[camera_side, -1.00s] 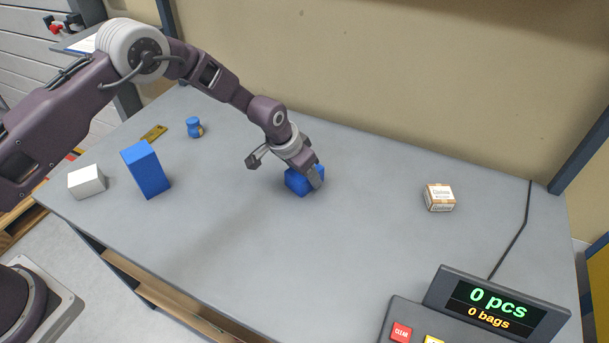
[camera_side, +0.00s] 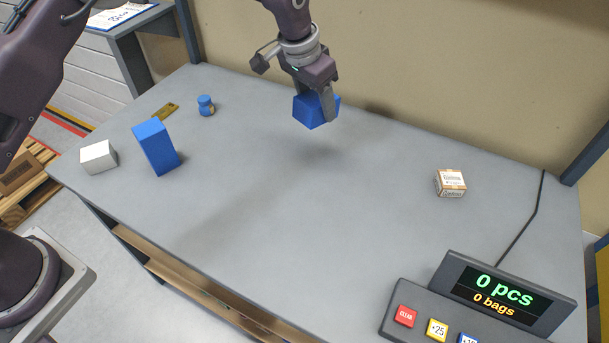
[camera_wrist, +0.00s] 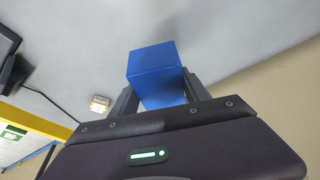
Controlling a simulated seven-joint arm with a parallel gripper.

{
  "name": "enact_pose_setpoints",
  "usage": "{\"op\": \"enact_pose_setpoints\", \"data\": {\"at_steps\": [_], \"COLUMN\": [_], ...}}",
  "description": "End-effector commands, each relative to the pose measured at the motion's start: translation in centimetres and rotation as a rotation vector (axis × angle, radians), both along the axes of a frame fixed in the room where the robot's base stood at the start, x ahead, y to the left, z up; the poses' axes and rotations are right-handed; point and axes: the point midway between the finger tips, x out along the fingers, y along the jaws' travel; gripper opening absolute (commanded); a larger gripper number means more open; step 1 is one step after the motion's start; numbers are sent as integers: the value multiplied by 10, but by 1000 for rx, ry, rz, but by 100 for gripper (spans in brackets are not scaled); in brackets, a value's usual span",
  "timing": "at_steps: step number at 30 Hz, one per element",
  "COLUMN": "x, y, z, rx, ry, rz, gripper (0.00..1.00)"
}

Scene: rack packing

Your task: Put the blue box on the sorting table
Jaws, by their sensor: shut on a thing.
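The blue box (camera_side: 312,111) is in my gripper (camera_side: 314,104), held in the air above the grey table (camera_side: 270,200), with its shadow on the table below. My gripper is shut on it, one finger on each side. In the wrist view the blue box (camera_wrist: 153,68) shows between the two fingers of my gripper (camera_wrist: 158,98). A second, taller blue box (camera_side: 156,148) stands on the table at the left. I cannot tell from the frames whether this table is the sorting table.
A white box (camera_side: 98,157), a small blue round object (camera_side: 206,105) and a brass-coloured plate (camera_side: 166,112) are at the left. A small printed carton (camera_side: 451,183) is at the right. A counter display (camera_side: 495,298) stands at the front right. The middle of the table is clear.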

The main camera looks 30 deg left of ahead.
Motion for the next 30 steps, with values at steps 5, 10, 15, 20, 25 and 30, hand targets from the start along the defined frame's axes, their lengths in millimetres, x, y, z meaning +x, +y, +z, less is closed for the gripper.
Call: {"op": "enact_pose_setpoints", "data": {"at_steps": [5, 10, 15, 20, 25, 30], "x": [-36, -78, -134, -188, -230, -242], "y": [-7, -8, 1, 24, 60, 82], "z": [-23, -45, -65, -72, -56, -28], "rx": [32, 95, 232, 478, 864, 1169], "ry": [80, 180, 331, 498, 626, 638], "rz": [-113, -272, -505, -780, -1065, -1224], "gripper": [7, 7, 7, 7, 7, 7]}}
